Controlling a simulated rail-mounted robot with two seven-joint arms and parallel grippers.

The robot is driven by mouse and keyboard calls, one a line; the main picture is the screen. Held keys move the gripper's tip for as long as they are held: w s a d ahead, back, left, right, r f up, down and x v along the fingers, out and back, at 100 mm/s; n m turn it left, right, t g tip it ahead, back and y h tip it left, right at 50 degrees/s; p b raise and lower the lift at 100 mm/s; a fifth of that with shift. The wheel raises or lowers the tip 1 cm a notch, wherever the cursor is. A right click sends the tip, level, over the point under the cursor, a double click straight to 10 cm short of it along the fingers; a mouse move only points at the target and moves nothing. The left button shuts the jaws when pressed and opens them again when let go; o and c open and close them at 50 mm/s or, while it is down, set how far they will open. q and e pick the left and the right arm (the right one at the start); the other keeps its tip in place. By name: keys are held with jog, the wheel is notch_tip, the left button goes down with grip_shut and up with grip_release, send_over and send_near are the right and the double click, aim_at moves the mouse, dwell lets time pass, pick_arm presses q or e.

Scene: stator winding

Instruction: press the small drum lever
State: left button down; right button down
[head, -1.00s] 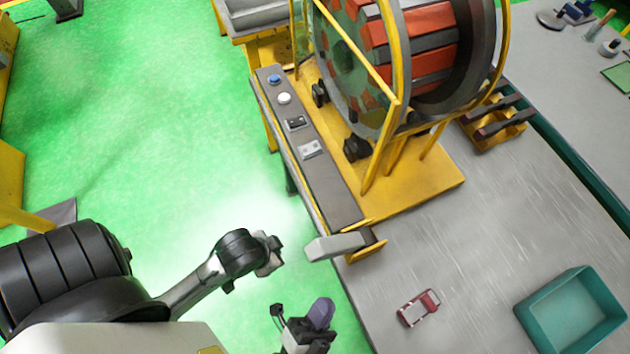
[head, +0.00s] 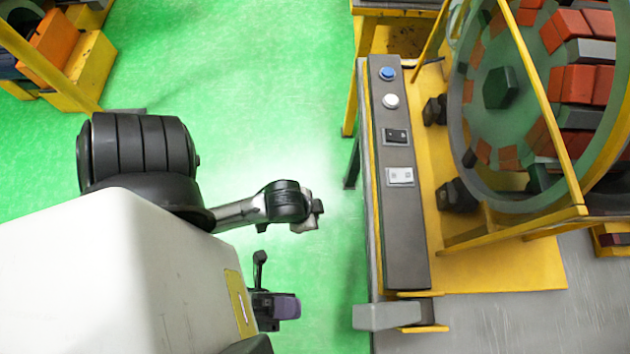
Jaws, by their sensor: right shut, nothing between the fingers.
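A grey bar-shaped lever (head: 388,316) sticks out to the left from a yellow bracket at the near end of the control panel; it looks like the small drum lever, but no label shows. My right gripper (head: 284,306), dark with a purplish tip, is shut and empty, to the left of the lever and apart from it. My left gripper (head: 312,214), at the end of the arm from the left, is over the green floor, above and left of the lever; its jaw opening is too small to tell.
The dark control panel (head: 402,235) carries a blue button (head: 388,74), a white button (head: 391,101) and two switches. Behind it, the large drum (head: 500,88) with red and grey blocks stands in a yellow frame (head: 500,275). Green floor (head: 230,60) is open left of the bench.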

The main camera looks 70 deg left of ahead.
jog(key=shift+d, duration=0.15)
send_near(398, 313)
notch_tip(398, 313, up, 4)
jog(key=s, duration=0.1)
jog(key=shift+p+x, duration=0.35)
jog(key=shift+x, duration=0.45)
jog(key=shift+r, duration=0.15)
